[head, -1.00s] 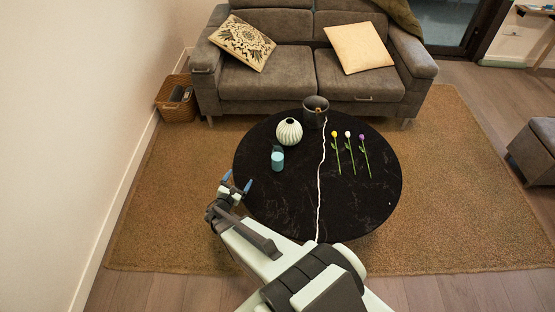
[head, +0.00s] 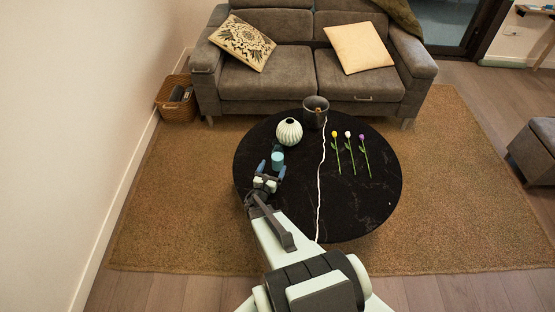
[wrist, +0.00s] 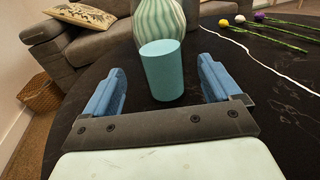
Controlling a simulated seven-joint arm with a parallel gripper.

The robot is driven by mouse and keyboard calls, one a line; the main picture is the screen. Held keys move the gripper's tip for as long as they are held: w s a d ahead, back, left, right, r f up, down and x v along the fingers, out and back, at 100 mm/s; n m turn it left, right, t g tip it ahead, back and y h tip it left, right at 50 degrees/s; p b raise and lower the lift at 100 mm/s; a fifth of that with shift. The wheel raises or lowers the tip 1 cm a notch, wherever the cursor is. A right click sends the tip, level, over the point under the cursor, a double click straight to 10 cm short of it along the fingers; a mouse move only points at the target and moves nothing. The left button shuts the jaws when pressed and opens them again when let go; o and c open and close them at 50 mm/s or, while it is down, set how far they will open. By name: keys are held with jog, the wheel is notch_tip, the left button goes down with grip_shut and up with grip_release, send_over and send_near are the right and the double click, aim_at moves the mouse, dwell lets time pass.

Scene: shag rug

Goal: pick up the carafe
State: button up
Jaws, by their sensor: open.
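The carafe, a plain teal cylinder-like vessel (head: 278,159), stands upright on the left part of the round black table (head: 345,215). My gripper (head: 271,171) is open at its near side, low over the tabletop. In the wrist view the carafe (wrist: 163,75) shows between the two blue fingers of my gripper (wrist: 161,80), with visible room on both sides. I cannot tell how far its body lies between the fingertips. Its lower part is partly hidden by the gripper in the head view.
A ribbed pale green vase (head: 289,131) stands close behind the carafe. A dark pot (head: 315,111) is farther back. A white wavy line (head: 321,180) crosses the table, with three flowers (head: 350,150) to its right. The table's front right is clear.

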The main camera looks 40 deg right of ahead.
aim_at(279, 154)
jog(key=shift+r+x, duration=0.2)
jog(key=shift+x, duration=1.85)
jog(key=shift+r+x, duration=0.2)
jog(key=shift+x, duration=1.9)
jog(key=shift+c, duration=0.4)
jog(key=c, duration=1.4)
